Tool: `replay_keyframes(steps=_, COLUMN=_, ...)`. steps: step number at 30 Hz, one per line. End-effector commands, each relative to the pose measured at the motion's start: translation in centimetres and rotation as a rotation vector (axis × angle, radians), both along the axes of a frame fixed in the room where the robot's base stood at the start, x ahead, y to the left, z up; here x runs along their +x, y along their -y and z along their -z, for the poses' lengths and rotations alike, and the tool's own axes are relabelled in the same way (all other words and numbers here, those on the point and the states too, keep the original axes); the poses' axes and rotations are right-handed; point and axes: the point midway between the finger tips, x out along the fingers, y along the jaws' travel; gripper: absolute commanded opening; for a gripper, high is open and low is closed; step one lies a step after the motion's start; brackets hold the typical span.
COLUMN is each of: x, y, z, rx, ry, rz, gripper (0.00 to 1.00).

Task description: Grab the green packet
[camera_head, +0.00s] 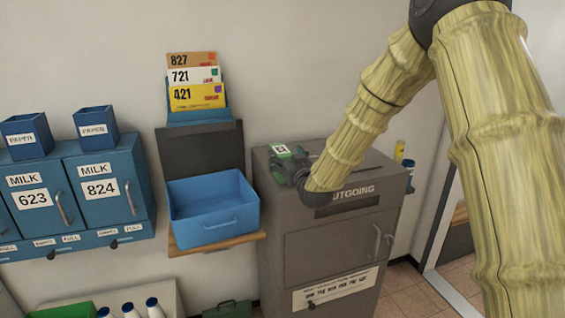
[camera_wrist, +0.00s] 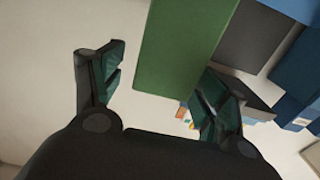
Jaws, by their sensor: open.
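The green packet (camera_head: 279,150) with a white label lies on top of the grey OUTGOING box (camera_head: 330,245), near its back left corner. My gripper (camera_head: 288,168) is right by the packet and partly hides it. In the wrist view the packet (camera_wrist: 178,50) is a large flat green surface in the gap between the two fingers of my gripper (camera_wrist: 160,66), reaching past the fingertips. The fingers are spread and not closed on it. Whether either finger touches it I cannot tell.
A blue bin (camera_head: 212,208) stands on a wooden shelf left of the box, with envelopes (camera_head: 196,90) in a holder above. Blue MILK boxes (camera_head: 105,190) hang at the left. A yellow bottle (camera_head: 400,150) stands behind the box's right side.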

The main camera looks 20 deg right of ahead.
Motion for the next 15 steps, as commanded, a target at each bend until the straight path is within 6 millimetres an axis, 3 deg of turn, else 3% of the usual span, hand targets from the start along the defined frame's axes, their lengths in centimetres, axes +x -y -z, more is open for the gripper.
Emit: replay_keyframes(steps=15, x=4.8, y=-0.2, z=-0.1, rx=0.000, ry=0.000, rz=0.003, gripper=0.74)
